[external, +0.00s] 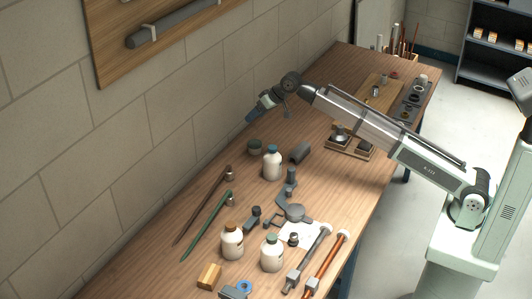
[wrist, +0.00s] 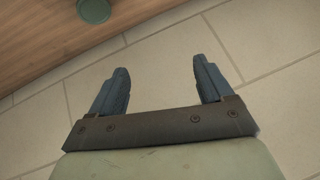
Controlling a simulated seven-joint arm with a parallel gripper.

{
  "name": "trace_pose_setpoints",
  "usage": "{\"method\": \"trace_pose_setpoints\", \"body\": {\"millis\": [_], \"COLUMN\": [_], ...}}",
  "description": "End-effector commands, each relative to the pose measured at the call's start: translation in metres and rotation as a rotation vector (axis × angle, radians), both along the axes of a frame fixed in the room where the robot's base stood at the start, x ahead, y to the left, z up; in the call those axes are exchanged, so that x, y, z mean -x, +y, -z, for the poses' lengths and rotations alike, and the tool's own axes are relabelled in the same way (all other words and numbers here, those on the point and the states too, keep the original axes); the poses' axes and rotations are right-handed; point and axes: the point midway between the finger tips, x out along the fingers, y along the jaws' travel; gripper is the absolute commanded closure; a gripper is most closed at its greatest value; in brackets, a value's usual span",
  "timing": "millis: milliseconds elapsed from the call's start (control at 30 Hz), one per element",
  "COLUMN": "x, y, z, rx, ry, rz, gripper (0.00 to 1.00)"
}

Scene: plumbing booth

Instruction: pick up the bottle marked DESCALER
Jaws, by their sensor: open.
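Three white bottles stand upright on the wooden bench (external: 180,215). One with a blue cap (external: 271,163) stands toward the middle. One with an orange-brown cap (external: 232,241) and one with a green cap (external: 272,253) stand nearer the front. Their labels are too small to read, so I cannot tell which is marked DESCALER. My gripper (external: 252,116) is in the air near the wall, beyond and above the blue-capped bottle. In the wrist view my gripper (wrist: 160,83) is open and empty, with the block wall behind it.
A dark green round cup (external: 254,147) is near the blue-capped bottle. The bench's left strip along the wall is mostly clear.

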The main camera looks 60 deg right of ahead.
Motion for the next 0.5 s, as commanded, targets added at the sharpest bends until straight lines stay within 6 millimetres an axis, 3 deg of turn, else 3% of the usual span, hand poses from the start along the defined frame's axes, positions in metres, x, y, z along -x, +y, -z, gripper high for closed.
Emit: {"method": "trace_pose_setpoints", "body": {"millis": [33,100,267,500], "x": [0.013,0.029,0.068,0.139], "y": [0.029,0.061,0.131,0.225], "z": [-0.001,-0.002,-0.004,-0.008], "rx": [0.014,0.035,0.085,0.161], "ry": [0.008,0.02,0.045,0.076], "rz": [-0.046,-0.103,-0.232,-0.428], "gripper": [0.2,0.2,0.2,0.2]}}
